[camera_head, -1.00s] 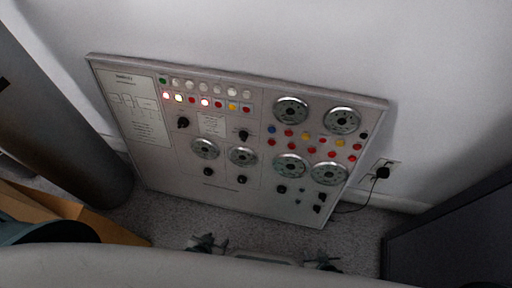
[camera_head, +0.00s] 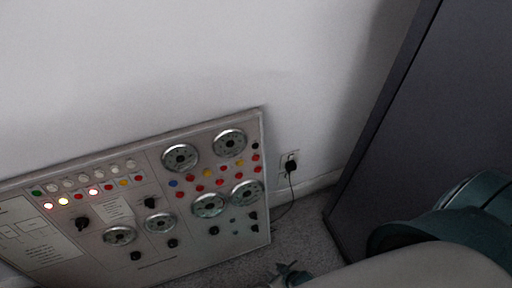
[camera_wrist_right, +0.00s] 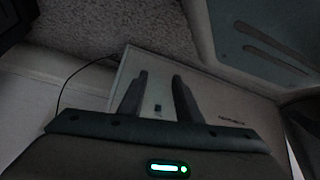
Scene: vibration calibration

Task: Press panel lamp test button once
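The grey control panel (camera_head: 175,252) leans against the wall at the lower left of the head view. It carries round dials, knobs, a row of pale round buttons with a green one (camera_head: 37,193) at its left end, and coloured lamps below, several lit. Labels are too small to read, so I cannot tell which button is the lamp test. My right gripper (camera_head: 288,272) is at the bottom edge of the head view, right of the panel's lower corner. In the right wrist view its two fingers (camera_wrist_right: 160,76) stand apart and empty, with part of the panel (camera_wrist_right: 203,92) beyond them. My left gripper is out of view.
A wall socket with a black plug (camera_head: 291,166) and cable is right of the panel. A tall dark cabinet (camera_head: 405,110) stands at the right. Grey carpet (camera_head: 306,236) shows between panel and cabinet. The white wall above the panel is bare.

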